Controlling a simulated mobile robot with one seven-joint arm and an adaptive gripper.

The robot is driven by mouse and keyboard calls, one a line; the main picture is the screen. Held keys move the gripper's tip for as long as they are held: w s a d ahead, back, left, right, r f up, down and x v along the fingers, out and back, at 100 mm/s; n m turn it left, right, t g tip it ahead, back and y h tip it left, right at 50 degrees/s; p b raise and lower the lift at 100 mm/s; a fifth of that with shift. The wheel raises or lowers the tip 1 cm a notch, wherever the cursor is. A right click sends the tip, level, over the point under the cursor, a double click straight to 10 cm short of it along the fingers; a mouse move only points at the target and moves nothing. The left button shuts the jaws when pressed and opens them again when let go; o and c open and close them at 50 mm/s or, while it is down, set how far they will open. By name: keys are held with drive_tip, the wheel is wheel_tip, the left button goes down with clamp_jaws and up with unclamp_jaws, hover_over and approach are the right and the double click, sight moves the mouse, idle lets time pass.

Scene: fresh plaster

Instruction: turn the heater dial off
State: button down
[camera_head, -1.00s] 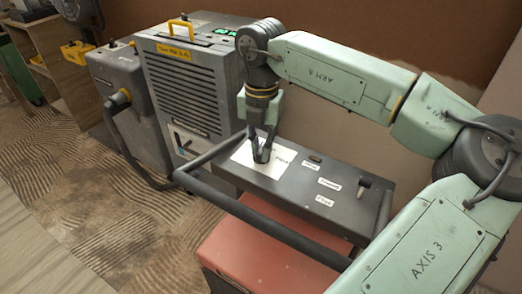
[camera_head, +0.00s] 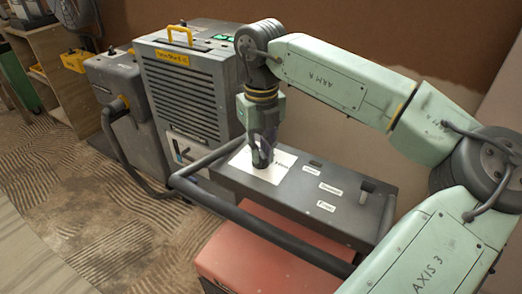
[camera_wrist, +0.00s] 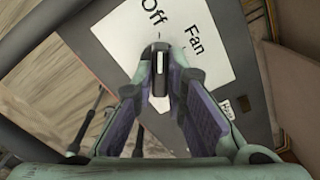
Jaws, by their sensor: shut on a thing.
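The heater dial (camera_wrist: 160,68) is a dark knob with a white pointer line, on a white label plate (camera_wrist: 118,38) printed "Off" and "Fan". In the wrist view the pointer line runs straight up towards "Off". My gripper (camera_wrist: 159,85) points down with its fingers on both sides of the dial, shut on it. In the head view my gripper (camera_head: 262,160) is over the white plate on the grey control panel (camera_head: 340,212), and its fingers hide the dial.
A dark rail (camera_head: 270,232) runs around the panel's front, above a red housing (camera_head: 260,255). A grey louvred machine (camera_head: 190,95) with a yellow handle stands just left. A small lever (camera_head: 366,188) and several labels are on the panel's right.

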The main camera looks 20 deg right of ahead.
sight(261, 153)
drive_tip(key=shift+n, duration=0.3)
drive_tip(key=shift+w, duration=0.1)
drive_tip(key=c, duration=1.6)
unclamp_jaws()
wheel_tip(261, 153, up, 12)
